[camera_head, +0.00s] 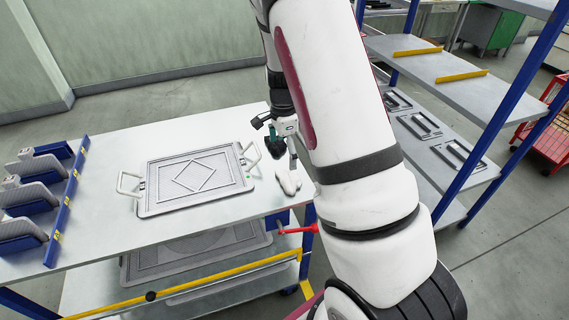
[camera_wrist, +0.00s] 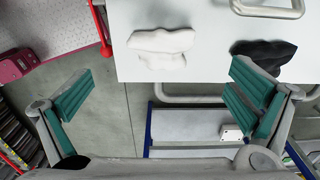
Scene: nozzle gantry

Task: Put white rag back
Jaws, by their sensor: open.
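The white rag (camera_head: 289,184) lies crumpled on the white table near its right edge, beside my arm. In the head view my gripper (camera_head: 279,147) is over the right end of the table, partly hidden by my own arm. A black rag (camera_wrist: 265,54) lies right of the white one, partly behind the right finger.
A grey tray (camera_head: 160,196) with two white handles lies on the table (camera_head: 108,145) left of the white rag. Several blue-and-grey holders (camera_head: 38,198) stand at the left end. A shelf rack (camera_head: 468,88) with blue posts stands to the right. A lower shelf sits below the table.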

